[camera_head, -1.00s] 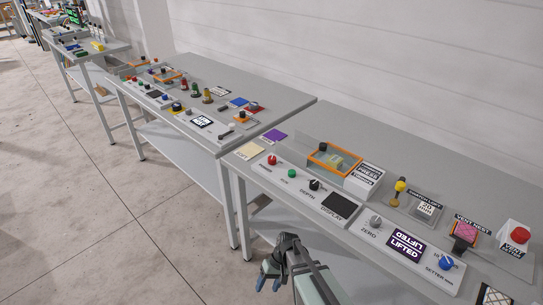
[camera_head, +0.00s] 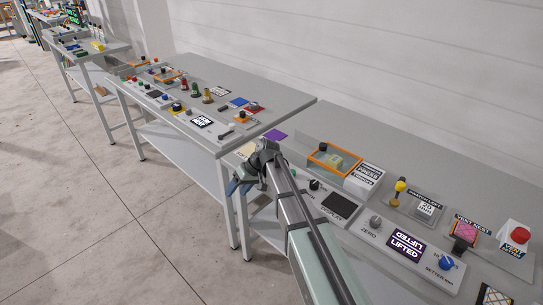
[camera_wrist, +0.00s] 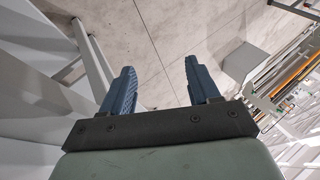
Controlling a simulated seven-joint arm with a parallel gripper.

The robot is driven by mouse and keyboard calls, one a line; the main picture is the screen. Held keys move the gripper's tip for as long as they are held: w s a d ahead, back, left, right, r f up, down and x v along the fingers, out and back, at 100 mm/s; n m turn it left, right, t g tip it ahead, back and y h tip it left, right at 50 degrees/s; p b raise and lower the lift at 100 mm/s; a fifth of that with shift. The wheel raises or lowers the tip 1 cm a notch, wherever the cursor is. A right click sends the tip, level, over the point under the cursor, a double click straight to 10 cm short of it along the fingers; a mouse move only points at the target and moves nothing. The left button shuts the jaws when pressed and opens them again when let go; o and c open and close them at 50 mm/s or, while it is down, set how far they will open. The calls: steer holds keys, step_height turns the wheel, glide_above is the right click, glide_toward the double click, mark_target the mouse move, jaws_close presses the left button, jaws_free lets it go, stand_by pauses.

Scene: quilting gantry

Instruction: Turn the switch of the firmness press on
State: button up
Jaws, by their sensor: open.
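The press (camera_head: 335,160), a clear box with an orange frame, stands on the near table, with a label block (camera_head: 366,175) reading "PRESS" at its right. Its front control panel (camera_head: 326,191) shows a black knob (camera_head: 314,184) and a dark display (camera_head: 338,204).
To the right are a grey knob (camera_head: 375,222), a "LIFTED" display (camera_head: 407,245), a blue knob (camera_head: 446,263), a yellow-topped lever (camera_head: 400,187) and a red button (camera_head: 518,229). A second table (camera_head: 285,97) with several controls stands behind left.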

steer(key=w+d+r+n+h, duration=0.1)
steer(key=w+d+r+h, duration=0.1)
steer(key=w+d+r, duration=0.35)
steer(key=w+d+r+n+h, duration=0.1)
steer(key=w+d+r+h, duration=0.15)
steer(key=r, duration=0.55)
steer(key=w+d+r+h, duration=0.2)
steer(key=w+d+r, duration=0.2)
steer(key=r, duration=0.3)
steer(key=shift+t, duration=0.3)
steer(key=f, duration=1.4)
steer(key=shift+s+d, duration=0.25)
steer(key=c, duration=1)
